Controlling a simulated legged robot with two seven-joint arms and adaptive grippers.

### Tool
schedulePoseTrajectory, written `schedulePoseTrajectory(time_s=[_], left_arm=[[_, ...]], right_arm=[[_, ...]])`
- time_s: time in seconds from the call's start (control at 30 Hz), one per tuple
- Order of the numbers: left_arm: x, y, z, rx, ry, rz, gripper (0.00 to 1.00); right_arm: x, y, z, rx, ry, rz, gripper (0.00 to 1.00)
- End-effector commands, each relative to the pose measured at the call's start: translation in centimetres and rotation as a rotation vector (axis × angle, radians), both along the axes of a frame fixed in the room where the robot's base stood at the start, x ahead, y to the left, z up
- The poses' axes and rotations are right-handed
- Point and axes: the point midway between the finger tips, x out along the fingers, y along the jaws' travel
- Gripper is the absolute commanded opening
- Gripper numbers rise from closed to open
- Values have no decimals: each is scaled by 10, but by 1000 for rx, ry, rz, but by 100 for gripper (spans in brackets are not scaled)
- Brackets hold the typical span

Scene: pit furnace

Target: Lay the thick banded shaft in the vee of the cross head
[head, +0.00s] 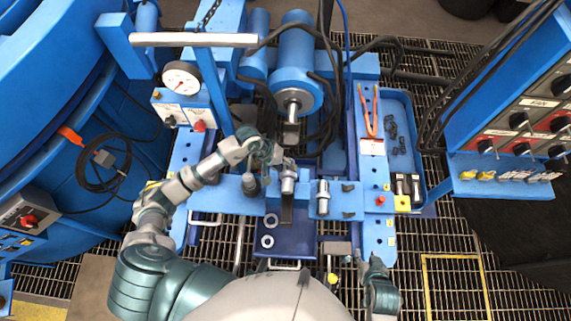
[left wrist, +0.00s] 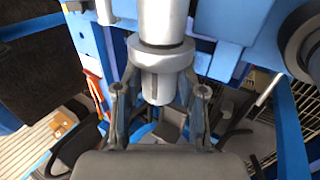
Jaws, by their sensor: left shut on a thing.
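The thick banded shaft (left wrist: 162,28) is a pale grey metal cylinder with a wider collar, in the left wrist view. Its lower end lies between the fingers of my left gripper (left wrist: 160,105), which is shut on it. In the head view my left gripper (head: 272,157) is at the middle of the press, and the shaft (head: 288,180) shows just right of and below it. The cross head appears to be the blue crossbar (head: 225,194) below the gripper; its vee cannot be made out. My right gripper (head: 377,275) is low at the right, its fingers unclear.
Another grey shaft (head: 323,198) stands on the crossbar to the right. A ram (head: 292,100) points toward the gripper from above. Two rings (head: 268,232) lie on a dark blue plate. A blue tray (head: 408,115) and a control panel (head: 520,125) are at the right.

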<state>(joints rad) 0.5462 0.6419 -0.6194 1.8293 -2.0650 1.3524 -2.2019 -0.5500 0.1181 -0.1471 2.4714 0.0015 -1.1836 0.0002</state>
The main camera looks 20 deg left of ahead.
Motion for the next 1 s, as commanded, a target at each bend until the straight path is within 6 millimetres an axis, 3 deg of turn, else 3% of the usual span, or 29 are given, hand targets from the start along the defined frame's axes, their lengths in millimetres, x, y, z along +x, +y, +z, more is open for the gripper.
schedulePoseTrajectory(time_s=[1.0], left_arm=[[1, 0, -24, -5, -5, 1, 0]], right_arm=[[55, 21, 27, 82, -332, 16, 40]])
